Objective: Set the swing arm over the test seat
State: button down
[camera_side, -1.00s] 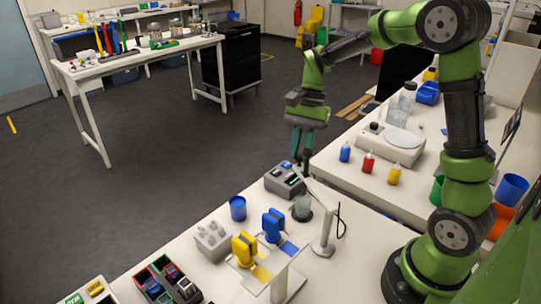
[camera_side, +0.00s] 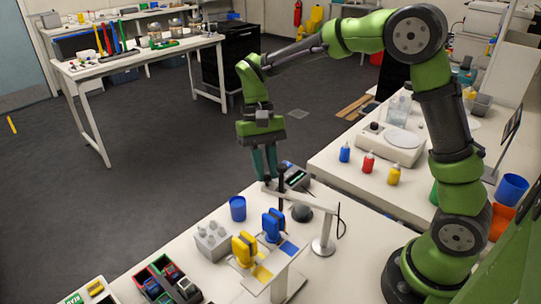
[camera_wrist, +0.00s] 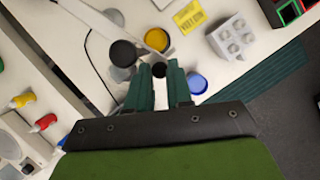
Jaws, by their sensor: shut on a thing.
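The swing arm (camera_side: 305,200) is a white bar on an upright post (camera_side: 322,240), reaching left across the bench, with a dark vertical cylinder (camera_side: 281,182) near its outer end. My gripper (camera_side: 265,178) is at that outer end, fingers pointing down and close together. In the wrist view, a small black knob (camera_wrist: 158,69) sits between the fingertips, and a larger black disc (camera_wrist: 123,53) lies left of it. A round grey seat (camera_side: 301,213), which looks like the test seat, stands below the bar. Its grey edge (camera_wrist: 118,74) shows partly under the disc. I cannot tell exact alignment.
A grey box with a display (camera_side: 296,178) stands behind the bar. A blue cup (camera_side: 238,208), a grey block with pegs (camera_side: 212,241), and blue (camera_side: 273,225) and yellow (camera_side: 244,249) pieces stand to the left and front. Small bottles (camera_side: 368,163) line the neighbouring bench.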

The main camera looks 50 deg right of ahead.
jog(key=shift+s+a+n+h, duration=0.25)
jog(key=shift+a+n, duration=0.3)
jog(key=shift+a, duration=0.2)
jog(key=shift+s+a+n+h, duration=0.2)
jog(key=shift+a+n, duration=0.35)
jog(key=shift+a, duration=0.2)
jog(key=c, duration=1)
grip_release()
jog(key=v, duration=1.7)
jog(key=shift+w+f, duration=0.15)
jog(key=shift+d, duration=0.1)
